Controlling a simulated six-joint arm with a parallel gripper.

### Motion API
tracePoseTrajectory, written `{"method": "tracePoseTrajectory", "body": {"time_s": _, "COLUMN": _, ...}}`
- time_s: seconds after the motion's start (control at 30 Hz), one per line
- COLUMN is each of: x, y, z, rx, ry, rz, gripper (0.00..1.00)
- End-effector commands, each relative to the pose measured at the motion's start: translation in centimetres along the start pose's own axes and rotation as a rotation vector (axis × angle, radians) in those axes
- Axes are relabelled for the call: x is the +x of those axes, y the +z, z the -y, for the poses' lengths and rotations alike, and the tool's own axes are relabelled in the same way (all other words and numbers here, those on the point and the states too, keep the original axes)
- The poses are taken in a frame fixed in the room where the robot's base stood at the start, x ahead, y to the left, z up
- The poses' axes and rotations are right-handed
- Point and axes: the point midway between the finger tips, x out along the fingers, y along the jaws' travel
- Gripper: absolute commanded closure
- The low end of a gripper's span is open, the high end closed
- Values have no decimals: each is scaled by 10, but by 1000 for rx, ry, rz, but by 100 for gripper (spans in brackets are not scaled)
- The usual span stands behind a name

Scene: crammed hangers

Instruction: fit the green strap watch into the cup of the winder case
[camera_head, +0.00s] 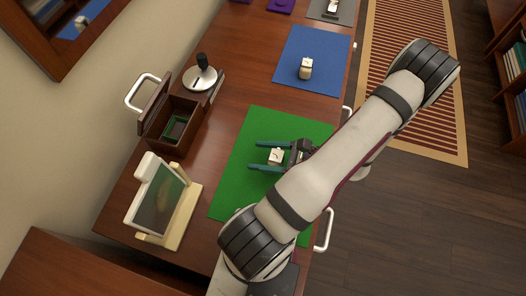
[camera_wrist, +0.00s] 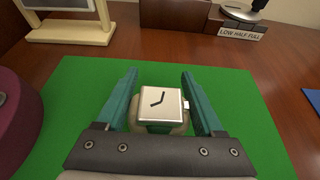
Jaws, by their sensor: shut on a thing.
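The watch (camera_head: 275,157) has a pale square case with black hands and sits over the green mat (camera_head: 240,190). My gripper (camera_head: 253,155) is shut on it, with one teal finger on each side. In the wrist view the watch (camera_wrist: 160,101) shows face up between the fingers, with a crown on its right side. A pale greenish band or cushion shows below its face; the strap is mostly hidden. The winder case (camera_head: 172,122) is an open wooden box, up and left of the gripper, with its lid tipped back. A green-edged cup (camera_head: 176,127) shows inside it, empty.
A blue mat (camera_head: 325,55) holds another pale watch (camera_head: 306,68). A dial with a black knob (camera_head: 203,62) stands behind the case, labelled LOW HALF FULL (camera_wrist: 240,33). A framed stand (camera_head: 160,205) stands left of the green mat. Table between mat and case is clear.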

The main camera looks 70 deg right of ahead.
Motion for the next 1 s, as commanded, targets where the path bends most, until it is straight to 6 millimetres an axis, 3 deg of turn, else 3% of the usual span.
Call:
{"method": "tracePoseTrajectory", "body": {"time_s": 0.1, "x": 6, "y": -14, "z": 0, "rx": 0, "ry": 1, "rz": 0, "gripper": 89}}
{"method": "tracePoseTrajectory", "body": {"time_s": 0.4, "x": 6, "y": -17, "z": 0, "rx": -1, "ry": 0, "rz": 0, "gripper": 89}}
{"method": "tracePoseTrajectory", "body": {"time_s": 0.43, "x": 6, "y": -17, "z": 0, "rx": -1, "ry": 0, "rz": 0, "gripper": 27}}
{"method": "tracePoseTrajectory", "body": {"time_s": 0.6, "x": 6, "y": -16, "z": 0, "rx": -1, "ry": 0, "rz": 0, "gripper": 1}}
{"method": "tracePoseTrajectory", "body": {"time_s": 1.0, "x": 5, "y": -14, "z": 0, "rx": -2, "ry": 0, "rz": -1, "gripper": 1}}
